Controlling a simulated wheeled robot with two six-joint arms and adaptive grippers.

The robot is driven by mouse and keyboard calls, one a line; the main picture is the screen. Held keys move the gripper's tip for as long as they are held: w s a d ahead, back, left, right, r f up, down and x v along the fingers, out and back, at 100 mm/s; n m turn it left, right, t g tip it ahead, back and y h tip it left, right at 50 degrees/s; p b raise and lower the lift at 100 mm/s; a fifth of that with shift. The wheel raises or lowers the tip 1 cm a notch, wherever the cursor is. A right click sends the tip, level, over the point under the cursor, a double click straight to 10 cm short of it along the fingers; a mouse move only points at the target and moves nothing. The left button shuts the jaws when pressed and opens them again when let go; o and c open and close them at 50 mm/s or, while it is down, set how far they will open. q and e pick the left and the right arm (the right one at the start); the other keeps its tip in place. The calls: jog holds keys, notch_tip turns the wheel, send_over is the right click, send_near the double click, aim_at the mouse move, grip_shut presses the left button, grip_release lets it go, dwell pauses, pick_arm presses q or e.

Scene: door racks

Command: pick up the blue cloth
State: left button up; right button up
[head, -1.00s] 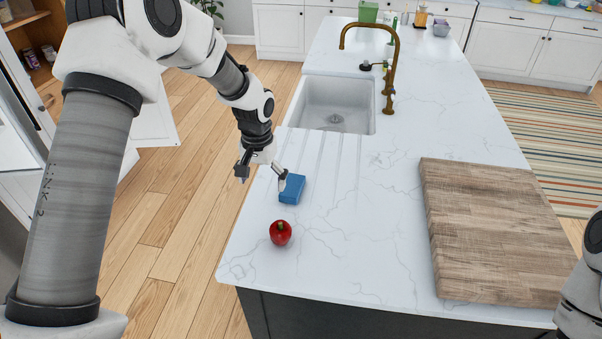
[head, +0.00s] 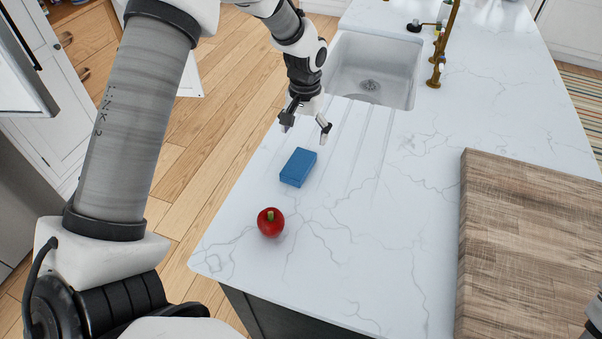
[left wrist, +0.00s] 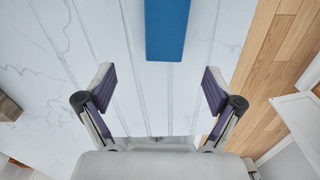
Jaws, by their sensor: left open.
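The blue cloth (head: 298,167) is a folded, block-like rectangle lying on the white marble counter, in front of the sink. In the left wrist view the blue cloth (left wrist: 167,28) shows at the top middle, ahead of the fingers and partly cut off by the frame edge. My left gripper (head: 305,128) is open and empty, just beyond the cloth on its sink side, apart from it. Its two spread fingers also show in the left wrist view (left wrist: 158,90), with bare counter between them.
A red apple-like fruit (head: 271,222) sits on the counter just nearer than the cloth. A thick wooden cutting board (head: 530,240) lies at the right. The sink (head: 372,65) and brass faucet (head: 441,55) are beyond. The counter's left edge drops to the wooden floor.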

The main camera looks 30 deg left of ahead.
aim_at(301, 159)
pick_arm(q)
jog(key=shift+f+b, duration=0.4)
jog(key=shift+f, duration=0.55)
jog(key=shift+w+f, duration=0.25)
jog(key=shift+f, duration=0.05)
jog(key=f+p, duration=0.1)
jog(key=f, duration=0.1)
jog(key=f+p, duration=0.1)
jog(key=f, duration=0.1)
jog(key=s+f+p, duration=0.1)
jog(key=f, duration=0.1)
jog(key=shift+a+f, duration=0.4)
jog(key=shift+w+f, duration=0.2)
jog(key=shift+f, duration=0.1)
jog(key=shift+s+r, duration=0.1)
jog(key=shift+s, duration=0.05)
jog(key=c, duration=1.2)
pick_arm(e)
jog(key=shift+w+r, duration=0.25)
jog(key=shift+r, duration=0.4)
